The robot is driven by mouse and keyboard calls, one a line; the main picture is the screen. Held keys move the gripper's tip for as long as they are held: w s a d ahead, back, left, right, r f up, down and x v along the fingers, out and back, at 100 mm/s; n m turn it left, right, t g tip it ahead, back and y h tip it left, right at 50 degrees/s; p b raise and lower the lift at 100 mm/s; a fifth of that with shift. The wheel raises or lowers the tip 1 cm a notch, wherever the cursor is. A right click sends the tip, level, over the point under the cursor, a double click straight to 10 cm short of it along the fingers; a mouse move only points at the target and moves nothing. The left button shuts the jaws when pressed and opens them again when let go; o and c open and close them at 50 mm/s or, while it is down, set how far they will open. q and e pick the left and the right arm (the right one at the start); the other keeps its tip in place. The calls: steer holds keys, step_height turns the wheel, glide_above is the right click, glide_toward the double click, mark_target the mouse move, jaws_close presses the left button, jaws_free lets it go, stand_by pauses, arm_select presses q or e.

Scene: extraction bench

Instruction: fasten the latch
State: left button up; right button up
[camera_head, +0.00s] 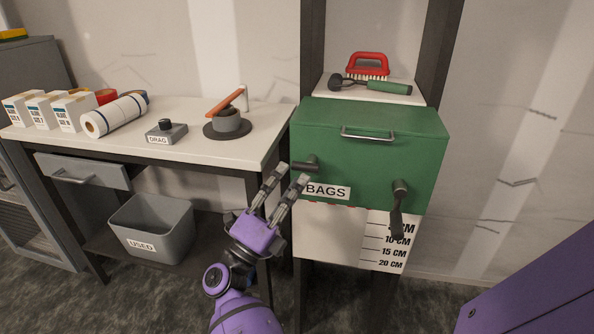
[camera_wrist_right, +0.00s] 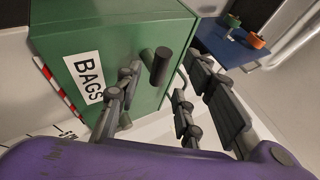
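A green box (camera_head: 370,150) labelled BAGS stands on the tall rack, with a metal handle (camera_head: 367,135) near its top front. A dark left latch lever (camera_head: 304,165) lies roughly sideways at the front's left edge; it also shows in the right wrist view as a dark cylinder (camera_wrist_right: 156,66). A dark right latch lever (camera_head: 397,215) hangs downward at the front's right. My right gripper (camera_head: 291,175) is open, its fingertips close to the left lever. In the wrist view the lever appears between the fingers; contact cannot be told. My left gripper is not in view.
A white panel with a centimetre scale (camera_head: 387,254) hangs below the box. A red brush (camera_head: 367,65) and a green-handled tool (camera_head: 388,87) lie above it. A grey bin (camera_head: 152,228) stands below.

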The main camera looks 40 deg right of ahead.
mark_target(307, 163)
steer(key=x, duration=0.3)
steer(key=shift+w+d+r, duration=0.15)
steer(key=shift+r, duration=0.05)
jaws_close()
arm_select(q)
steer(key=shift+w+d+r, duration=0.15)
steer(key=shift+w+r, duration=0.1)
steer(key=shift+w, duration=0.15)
